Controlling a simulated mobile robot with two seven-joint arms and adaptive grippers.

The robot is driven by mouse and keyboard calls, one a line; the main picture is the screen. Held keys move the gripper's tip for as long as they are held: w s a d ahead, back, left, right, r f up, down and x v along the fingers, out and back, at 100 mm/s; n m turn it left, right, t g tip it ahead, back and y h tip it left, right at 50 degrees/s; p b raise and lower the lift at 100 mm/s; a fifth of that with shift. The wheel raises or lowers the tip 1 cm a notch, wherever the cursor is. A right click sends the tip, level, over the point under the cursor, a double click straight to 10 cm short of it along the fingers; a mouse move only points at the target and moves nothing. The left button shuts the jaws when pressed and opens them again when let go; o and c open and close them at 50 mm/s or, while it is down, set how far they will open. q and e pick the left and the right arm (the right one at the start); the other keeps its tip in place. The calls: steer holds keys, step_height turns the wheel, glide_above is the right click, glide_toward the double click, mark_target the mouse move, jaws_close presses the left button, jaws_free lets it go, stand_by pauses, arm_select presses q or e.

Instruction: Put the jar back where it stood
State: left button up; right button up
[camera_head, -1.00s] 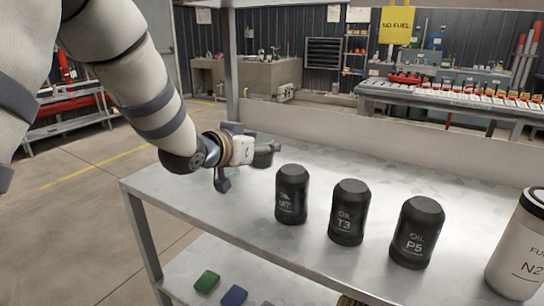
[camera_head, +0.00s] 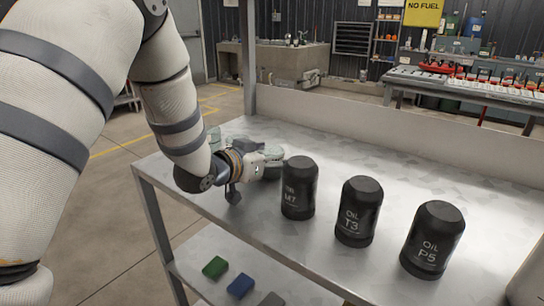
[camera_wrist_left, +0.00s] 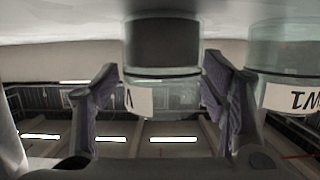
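A clear glass jar with dark contents and a white label (camera_wrist_left: 162,98) stands between the two fingers of my left gripper (camera_wrist_left: 161,85) in the left wrist view, which is upside down. Whether the jar's base touches the table is unclear. A second glass jar, also labelled (camera_wrist_left: 283,85), is beside it. My right gripper is not in view.
Black oil bottles M7 (camera_head: 298,190), T3 (camera_head: 358,213) and P5 (camera_head: 432,242) stand in a row right of the gripper, M7 close by. Green (camera_head: 215,267) and blue (camera_head: 240,286) blocks lie on the lower shelf. The table's back part is clear.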

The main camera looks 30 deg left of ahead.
arm_select(q)
steer(key=shift+r, duration=0.15)
steer(key=shift+s+r, duration=0.15)
steer(key=shift+s, duration=0.2)
steer(key=v, duration=1.1)
steer(key=shift+s, duration=0.15)
